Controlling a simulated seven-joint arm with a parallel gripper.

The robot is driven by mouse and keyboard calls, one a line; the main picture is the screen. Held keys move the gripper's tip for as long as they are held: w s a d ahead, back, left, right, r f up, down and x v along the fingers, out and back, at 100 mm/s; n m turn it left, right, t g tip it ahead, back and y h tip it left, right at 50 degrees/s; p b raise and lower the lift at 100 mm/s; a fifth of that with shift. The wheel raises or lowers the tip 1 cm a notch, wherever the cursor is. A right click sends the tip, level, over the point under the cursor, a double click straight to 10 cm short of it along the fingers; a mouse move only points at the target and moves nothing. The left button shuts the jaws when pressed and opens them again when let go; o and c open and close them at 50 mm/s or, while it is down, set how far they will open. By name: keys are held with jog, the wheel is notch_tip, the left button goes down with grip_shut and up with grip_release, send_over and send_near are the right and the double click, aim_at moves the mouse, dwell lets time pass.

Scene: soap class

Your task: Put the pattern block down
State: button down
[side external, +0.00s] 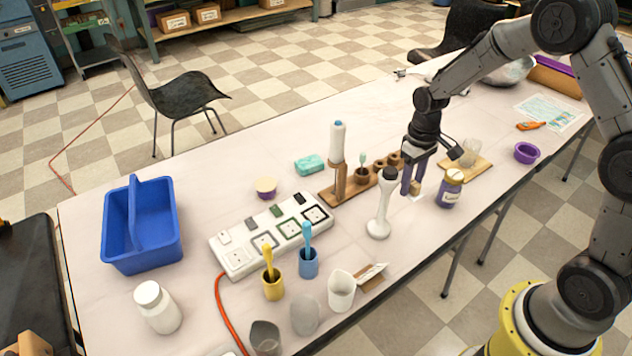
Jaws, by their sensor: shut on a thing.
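My gripper (411,186) points down over the right half of the white table (205,190). It is shut on a small tan block, the pattern block (416,188), which shows only in part between and beside the dark fingers. A small pale patch lies on the table just below the block. I cannot tell whether the block touches the table or hangs just above it.
A white stick-like stand (380,205) is close left of my gripper, and a purple jar (449,188) close right. A wooden rack (350,183) stands behind. A power strip (270,240), cups and a blue caddy (120,245) fill the left.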

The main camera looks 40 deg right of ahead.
jog(key=w+r, duration=0.4)
jog(key=w, duration=0.5)
send_over(323, 176)
notch_tip(323, 176, down, 5)
jog(key=shift+f, duration=3.95)
jog(key=shift+s+f, duration=0.1)
jog(key=shift+f, duration=0.05)
jog(key=shift+c, duration=2.1)
grip_release()
